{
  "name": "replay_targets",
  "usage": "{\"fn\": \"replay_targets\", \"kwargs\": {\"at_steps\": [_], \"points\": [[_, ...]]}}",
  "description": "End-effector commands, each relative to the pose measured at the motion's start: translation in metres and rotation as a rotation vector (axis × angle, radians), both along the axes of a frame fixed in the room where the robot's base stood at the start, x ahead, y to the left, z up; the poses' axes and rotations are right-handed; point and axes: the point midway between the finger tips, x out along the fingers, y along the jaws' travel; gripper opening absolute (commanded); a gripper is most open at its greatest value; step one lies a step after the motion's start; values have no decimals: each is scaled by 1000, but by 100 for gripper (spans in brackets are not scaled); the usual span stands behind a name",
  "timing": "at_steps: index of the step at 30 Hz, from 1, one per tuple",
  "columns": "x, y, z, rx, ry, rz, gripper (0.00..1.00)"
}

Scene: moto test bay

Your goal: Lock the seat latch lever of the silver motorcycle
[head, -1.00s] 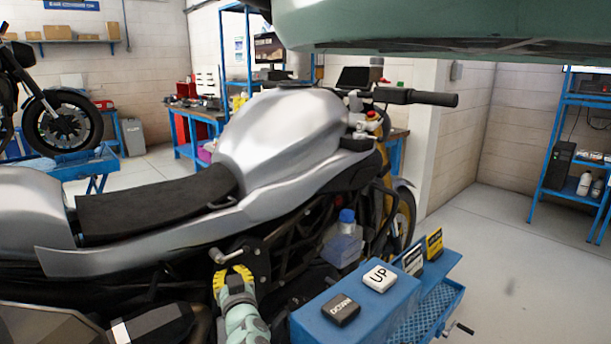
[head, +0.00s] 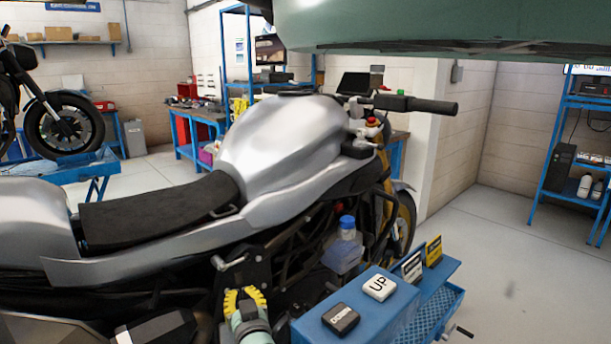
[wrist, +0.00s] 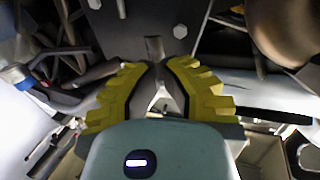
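The silver motorcycle (head: 290,140) fills the middle of the head view, with a black seat (head: 160,210) and a silver tank. A small metallic lever (head: 229,263), apparently the seat latch lever, sticks out from a dark plate on its side below the seat. My gripper (head: 244,292), with yellow ribbed fingers, is just below the lever and appears apart from it. In the wrist view, the fingertips (wrist: 158,65) have a narrow gap between them, and I see nothing clearly held. A grey metal piece shows just beyond the tips; I cannot tell whether it is the lever.
A blue box (head: 370,315) with UP and DOWN buttons stands close to the right of my gripper. A blue-capped bottle (head: 347,228) is behind it. A green body (head: 450,30) hangs overhead. The floor (head: 500,250) at right is clear.

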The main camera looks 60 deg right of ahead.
Motion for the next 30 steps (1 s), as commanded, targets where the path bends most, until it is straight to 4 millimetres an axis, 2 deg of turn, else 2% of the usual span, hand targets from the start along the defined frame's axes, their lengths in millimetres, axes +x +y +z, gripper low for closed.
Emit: {"fn": "replay_targets", "kwargs": {"at_steps": [6,15,26,30], "points": [[-24,4,0,2,5,-7,0],[-45,9,1,1,1,-6,0],[-47,9,2,0,0,-5,0],[-47,10,19,0,0,-5,0]]}}
